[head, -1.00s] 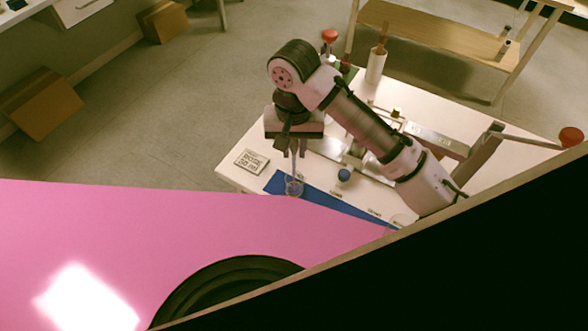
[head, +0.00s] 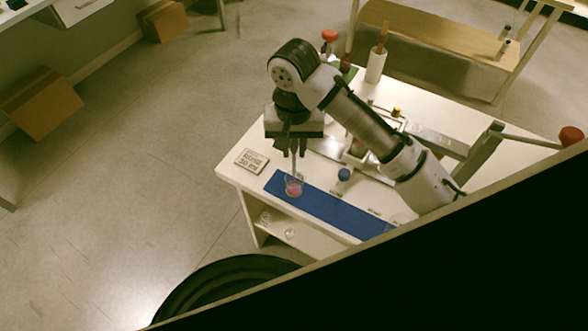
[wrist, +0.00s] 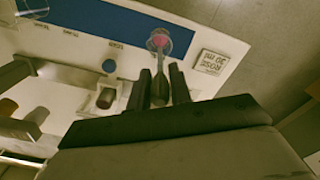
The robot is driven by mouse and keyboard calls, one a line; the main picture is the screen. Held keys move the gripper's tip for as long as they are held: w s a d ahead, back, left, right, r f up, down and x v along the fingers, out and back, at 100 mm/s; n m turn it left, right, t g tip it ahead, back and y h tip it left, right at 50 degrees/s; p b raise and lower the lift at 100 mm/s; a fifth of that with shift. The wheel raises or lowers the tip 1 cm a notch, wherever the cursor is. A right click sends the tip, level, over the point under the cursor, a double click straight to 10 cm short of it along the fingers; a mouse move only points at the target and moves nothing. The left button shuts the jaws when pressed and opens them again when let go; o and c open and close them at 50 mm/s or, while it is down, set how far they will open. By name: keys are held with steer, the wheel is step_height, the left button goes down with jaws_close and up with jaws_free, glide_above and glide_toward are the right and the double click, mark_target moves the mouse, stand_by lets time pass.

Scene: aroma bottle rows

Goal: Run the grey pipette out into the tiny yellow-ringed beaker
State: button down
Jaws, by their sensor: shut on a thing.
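My gripper (head: 293,147) points down over the near left part of the table (head: 229,171), its jaws closed around the pipette (head: 294,166). The pipette's dark body (wrist: 160,90) also shows between the two fingers in the wrist view. Its lower end reaches down to a small clear beaker (head: 293,190) on the left end of a blue mat (head: 330,208). Pink shows inside the beaker, also in the wrist view (wrist: 165,40). I cannot make out a yellow ring on it, nor whether the tip touches the glass.
A printed sign (head: 251,160) lies left of the mat. Another clear glass (wrist: 36,8) stands at the mat's far end. A white cup (head: 376,66) holds brown sticks.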

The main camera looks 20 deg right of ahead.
steer(key=c, duration=1.9)
jaws_free()
steer(key=shift+r+p, duration=2)
steer(key=shift+p, duration=0.05)
